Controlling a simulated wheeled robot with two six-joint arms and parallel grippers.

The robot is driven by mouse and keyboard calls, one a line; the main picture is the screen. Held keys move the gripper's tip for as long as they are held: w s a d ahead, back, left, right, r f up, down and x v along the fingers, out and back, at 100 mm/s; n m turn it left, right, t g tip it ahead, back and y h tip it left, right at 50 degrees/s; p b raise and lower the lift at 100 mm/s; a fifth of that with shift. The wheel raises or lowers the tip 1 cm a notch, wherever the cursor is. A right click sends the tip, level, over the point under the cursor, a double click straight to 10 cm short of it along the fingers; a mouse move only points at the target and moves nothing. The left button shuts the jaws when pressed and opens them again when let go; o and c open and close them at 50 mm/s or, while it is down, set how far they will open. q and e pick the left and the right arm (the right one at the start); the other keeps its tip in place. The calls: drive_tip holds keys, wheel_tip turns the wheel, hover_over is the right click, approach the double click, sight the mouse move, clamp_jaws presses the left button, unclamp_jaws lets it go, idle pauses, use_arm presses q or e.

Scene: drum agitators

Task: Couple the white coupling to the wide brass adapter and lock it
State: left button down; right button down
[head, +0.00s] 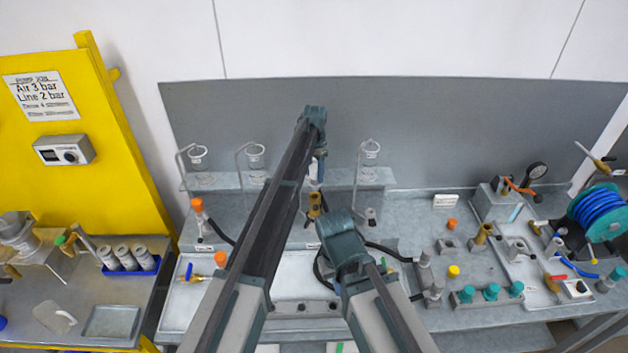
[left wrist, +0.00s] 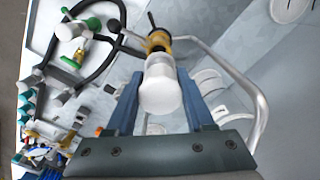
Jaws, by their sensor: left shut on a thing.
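The white coupling (left wrist: 160,92) sits between the blue fingers of my left gripper (left wrist: 162,98), which is shut on it. In the left wrist view, a brass adapter (left wrist: 157,42) with a black lever is directly beyond the coupling, roughly in line with it. They look touching or nearly so; I cannot tell whether they are joined or locked. In the head view, my left gripper (head: 319,168) is above the brass adapter (head: 314,206), with the white coupling (head: 314,172) partly hidden beside the finger. My right gripper (head: 346,250) is lower and nearer; its fingers are hidden.
Glass vessels (head: 370,150) with bent tubes stand on the rear shelf. Black hoses (head: 385,248) run around the work spot. A bent metal tube (left wrist: 255,95) passes close to my left gripper.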

sight(314, 184)
use_arm(q)
drive_tip(key=shift+s+a+f, duration=0.2)
drive_tip(key=shift+s+f, duration=0.05)
drive_tip(key=shift+f, duration=0.35)
drive_tip(key=shift+d, duration=0.1)
use_arm(e)
drive_tip(key=shift+a+f, duration=0.2)
drive_tip(key=shift+f, duration=0.45)
use_arm(q)
drive_tip(key=shift+f+b, duration=0.1)
drive_tip(key=shift+b, duration=0.25)
use_arm(e)
drive_tip(key=shift+f, duration=0.1)
use_arm(q)
drive_tip(key=shift+f, duration=0.25)
use_arm(e)
drive_tip(key=shift+f, duration=0.25)
use_arm(q)
drive_tip(key=shift+f+b, duration=0.2)
drive_tip(key=shift+b, duration=0.25)
use_arm(e)
drive_tip(key=shift+f, duration=0.2)
